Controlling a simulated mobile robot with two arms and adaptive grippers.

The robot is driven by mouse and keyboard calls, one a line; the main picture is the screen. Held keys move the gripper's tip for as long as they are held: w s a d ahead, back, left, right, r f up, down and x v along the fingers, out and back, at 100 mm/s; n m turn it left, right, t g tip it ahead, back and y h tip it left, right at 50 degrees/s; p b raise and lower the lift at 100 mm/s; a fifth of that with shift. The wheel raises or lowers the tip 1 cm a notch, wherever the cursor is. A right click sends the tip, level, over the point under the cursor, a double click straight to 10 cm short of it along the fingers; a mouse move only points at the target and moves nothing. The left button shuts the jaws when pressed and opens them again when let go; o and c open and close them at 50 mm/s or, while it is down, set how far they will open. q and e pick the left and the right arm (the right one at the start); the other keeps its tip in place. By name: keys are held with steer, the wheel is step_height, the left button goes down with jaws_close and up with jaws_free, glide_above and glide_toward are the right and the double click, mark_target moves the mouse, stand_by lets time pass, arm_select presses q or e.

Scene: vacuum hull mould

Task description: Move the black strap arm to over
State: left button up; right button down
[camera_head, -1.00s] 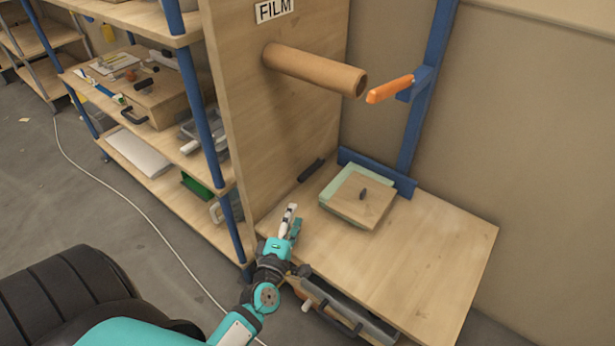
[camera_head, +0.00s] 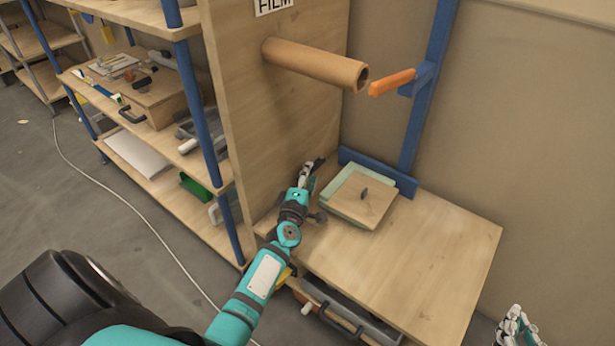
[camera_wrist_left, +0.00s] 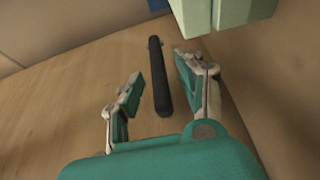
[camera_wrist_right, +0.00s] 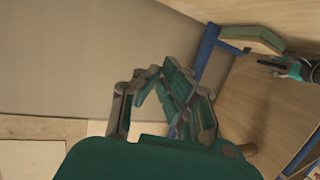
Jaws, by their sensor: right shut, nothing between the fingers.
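The black strap arm (camera_wrist_left: 157,72) is a slim dark bar lying flat on the wooden worktop. In the left wrist view it lies between the two fingers of my left gripper (camera_wrist_left: 158,80), lengthwise and with a gap to each finger. My left gripper is open. In the head view this gripper (camera_head: 311,168) is low beside the upright panel and covers most of the bar. My right gripper (camera_head: 516,320) is at the lower right edge of the head view, off the worktop. In the right wrist view (camera_wrist_right: 158,78) it is shut and empty.
A wooden block with a dark knob (camera_head: 357,198) sits on a pale green slab (camera_head: 327,180), close right of my left gripper. A cardboard roll (camera_head: 315,65) and an orange handle (camera_head: 391,82) are above. The tall FILM panel (camera_head: 240,110) stands at left. The right worktop (camera_head: 430,260) is clear.

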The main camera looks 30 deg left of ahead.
arm_select(q)
steer(key=shift+c, duration=0.2)
jaws_close()
steer(key=shift+d+r+n+g+y+p, duration=0.1)
steer(key=shift+d+n+g+y+p, duration=0.35)
steer(key=shift+n+y+p, duration=0.4)
steer(key=shift+y, duration=0.25)
steer(key=shift+o, duration=0.2)
jaws_free()
arm_select(e)
steer(key=s+d+f+g+h, duration=0.1)
steer(key=s+d+f+g, duration=0.1)
steer(key=s+f+g, duration=0.2)
step_height(320, 180, down, 2)
arm_select(q)
steer(key=v, duration=0.7)
steer(key=shift+s+d, duration=0.2)
